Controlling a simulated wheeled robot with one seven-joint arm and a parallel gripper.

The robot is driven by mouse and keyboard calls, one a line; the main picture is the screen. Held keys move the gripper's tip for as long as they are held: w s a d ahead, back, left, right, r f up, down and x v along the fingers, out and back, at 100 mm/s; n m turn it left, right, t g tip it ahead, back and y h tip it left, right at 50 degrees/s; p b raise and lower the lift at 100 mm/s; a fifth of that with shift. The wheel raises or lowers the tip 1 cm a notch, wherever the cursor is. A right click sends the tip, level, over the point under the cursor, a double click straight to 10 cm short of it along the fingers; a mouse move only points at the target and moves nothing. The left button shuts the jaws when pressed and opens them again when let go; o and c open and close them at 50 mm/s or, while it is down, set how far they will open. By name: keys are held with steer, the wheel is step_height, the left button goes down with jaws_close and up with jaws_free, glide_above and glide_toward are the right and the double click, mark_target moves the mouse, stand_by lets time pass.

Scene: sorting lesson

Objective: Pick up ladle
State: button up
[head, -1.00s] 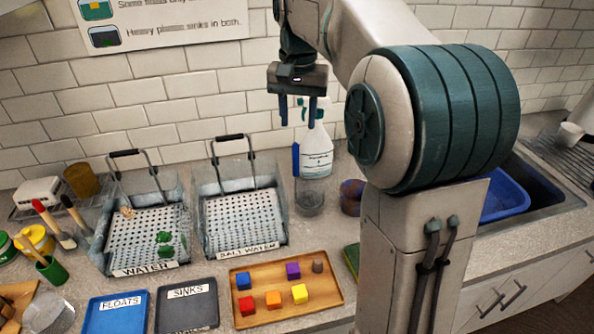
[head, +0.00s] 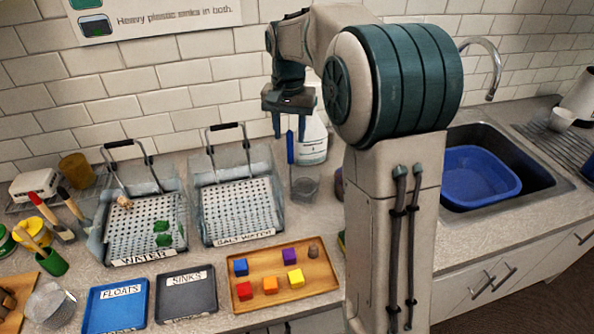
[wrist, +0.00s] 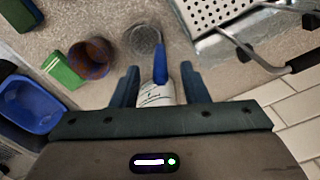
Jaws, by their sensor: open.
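The ladle has a blue handle (head: 291,147) that stands upright and a greyish, see-through bowl (head: 305,187) low by the counter. In the wrist view the blue handle (wrist: 159,72) shows between the fingers of my gripper (wrist: 160,88), with the bowl (wrist: 145,38) beyond them. My gripper (head: 290,127) is open, pointing down, with its fingers on either side of the handle's top in the picture. I cannot tell whether either finger touches the handle.
A white spray bottle (head: 314,142) stands close behind the ladle. A wooden tray (head: 325,270) with several coloured blocks is in front. A brown cup (wrist: 93,57) and green sponge (wrist: 62,70) are nearby.

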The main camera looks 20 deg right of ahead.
steer(key=shift+w+f, duration=0.1)
steer(key=shift+f, duration=1.75)
jaws_close()
steer(key=shift+r, duration=0.1)
